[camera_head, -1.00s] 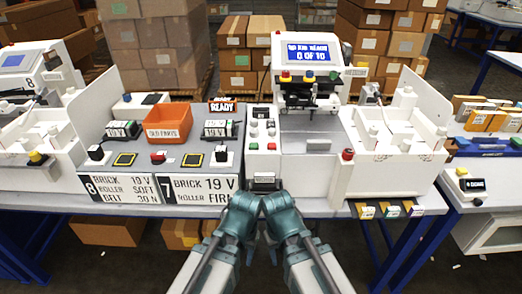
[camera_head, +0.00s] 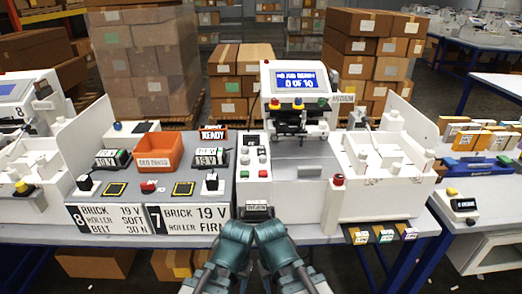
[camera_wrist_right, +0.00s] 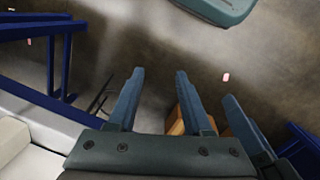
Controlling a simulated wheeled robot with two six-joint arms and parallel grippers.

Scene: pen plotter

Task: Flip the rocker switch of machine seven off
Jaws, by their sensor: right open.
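The white plotter (camera_head: 296,150) stands at the middle of the bench in the head view, its blue screen (camera_head: 301,81) reading 0 of 10. A panel with red, green and white buttons (camera_head: 253,160) is on its left side. A small dark box (camera_head: 257,210) sits at its front edge; I cannot tell whether it is the rocker switch. A plate marked 7 (camera_head: 188,219) is just left. My left gripper (camera_head: 238,232) and right gripper (camera_head: 271,232) are close together in front of the dark box. In the right wrist view, my right gripper (camera_wrist_right: 160,85) is open and empty over the floor.
An orange tray (camera_head: 159,152) and small black-topped devices stand on the grey panel at left. A red knob (camera_head: 338,179) is at the plotter's right front corner. Cardboard boxes (camera_head: 90,263) lie beneath the bench.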

